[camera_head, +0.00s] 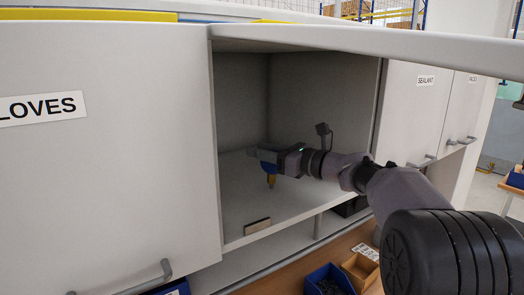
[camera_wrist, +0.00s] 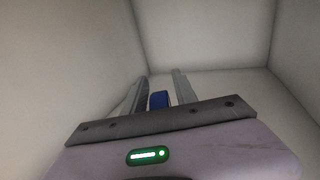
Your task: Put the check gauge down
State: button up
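The check gauge (camera_head: 270,168) looks like a small upright piece with a blue upper part and a yellow-brown lower tip. My gripper (camera_head: 262,156) is inside the open wall cabinet, with the gauge between its fingers and the tip pointing down. In the wrist view my gripper (camera_wrist: 160,88) has a finger on each side of the blue part (camera_wrist: 159,99), with almost no gap. The gauge's lower end is hidden in the wrist view. The head view shows the tip close above the cabinet floor (camera_head: 235,200); I cannot tell whether it touches.
The cabinet's raised door (camera_head: 400,45) hangs over the opening. Closed doors marked GLOVES (camera_head: 100,170) and SEALANT (camera_head: 415,110) flank it. The cabinet floor around the gauge is clear. A blue bin (camera_head: 330,280) stands below.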

jog(key=shift+r, duration=0.2)
jog(key=v, duration=1.2)
jog(key=shift+b, duration=0.4)
